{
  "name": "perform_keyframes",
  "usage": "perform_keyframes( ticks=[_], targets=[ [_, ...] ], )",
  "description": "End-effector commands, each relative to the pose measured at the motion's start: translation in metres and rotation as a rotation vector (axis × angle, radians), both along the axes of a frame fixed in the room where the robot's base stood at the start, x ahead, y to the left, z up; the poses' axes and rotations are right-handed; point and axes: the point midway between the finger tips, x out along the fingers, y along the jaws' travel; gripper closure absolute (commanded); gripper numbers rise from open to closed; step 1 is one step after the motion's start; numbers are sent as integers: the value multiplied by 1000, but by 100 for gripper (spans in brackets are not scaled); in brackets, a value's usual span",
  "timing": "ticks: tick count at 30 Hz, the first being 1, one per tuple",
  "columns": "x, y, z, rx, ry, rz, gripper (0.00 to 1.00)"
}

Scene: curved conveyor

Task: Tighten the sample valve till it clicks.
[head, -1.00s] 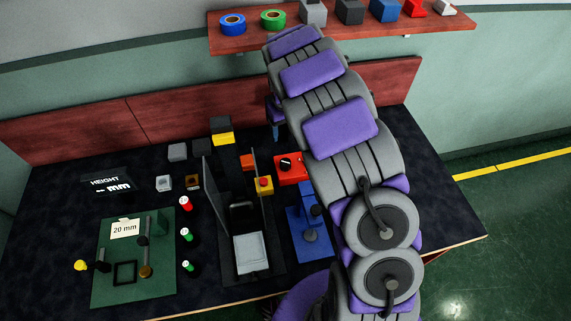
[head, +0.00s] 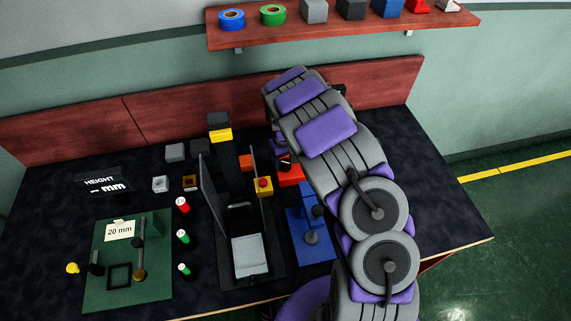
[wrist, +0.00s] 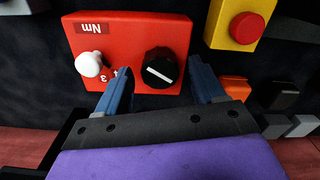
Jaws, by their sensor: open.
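In the wrist view a red box (wrist: 130,30) carries an upside-down Nm label, a black round knob (wrist: 160,68) with a white line, and a white knob (wrist: 90,64). The black knob looks like the valve; no label names it. My gripper (wrist: 161,70) is open, its blue fingertips to the left and right of the black knob. Whether they touch it cannot be told. Part of a digit 3 shows by the left finger. In the head view the red box (head: 291,176) is partly hidden by my arm and gripper.
A yellow box with a red button (head: 264,186) stands beside the red box. A blue stand (head: 310,240) is in front of it. A tall grey panel (head: 213,195) stands to the left. A green board (head: 110,285) lies further left. A shelf (head: 330,32) hangs above.

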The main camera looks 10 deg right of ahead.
Motion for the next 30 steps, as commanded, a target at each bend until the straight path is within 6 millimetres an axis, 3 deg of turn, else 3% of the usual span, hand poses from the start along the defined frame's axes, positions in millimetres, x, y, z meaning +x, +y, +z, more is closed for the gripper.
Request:
perform_keyframes(
  ticks=[5,15,30],
  targets=[
    [-1,0,-15,0,3,0,31],
    [-1,0,-17,0,2,-1,32],
    [-1,0,-17,1,1,-1,80]
  ],
)
